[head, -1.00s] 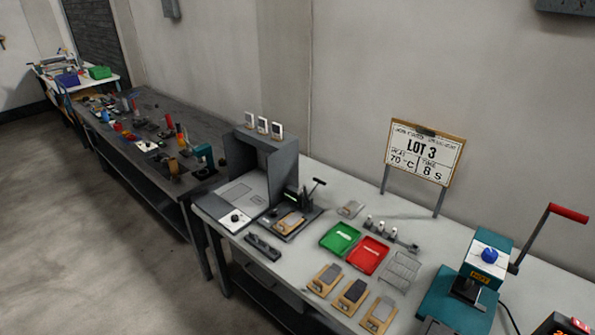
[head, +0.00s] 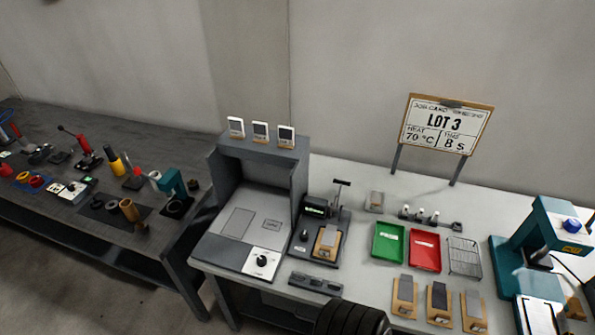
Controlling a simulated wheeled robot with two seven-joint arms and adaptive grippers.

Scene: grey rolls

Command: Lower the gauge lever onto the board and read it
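The gauge (head: 313,212) is a black stand with a small green-lit display, on the light bench right of the grey booth. Its lever (head: 340,188) is a dark upright post with a T-shaped handle, standing raised behind the board. The board (head: 326,243) is a wooden piece with a grey pad on top, lying on the gauge's dark base. The display is too small to read. Neither of my grippers shows. A black ribbed part of my own arm shows at the bottom edge, in front of the bench.
A green tray (head: 388,243) and a red tray (head: 425,250) lie right of the gauge, then a wire rack (head: 464,258). Three more boards lie in front, including one (head: 404,297). A teal press (head: 560,232) stands far right. A LOT 3 sign (head: 446,127) stands behind.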

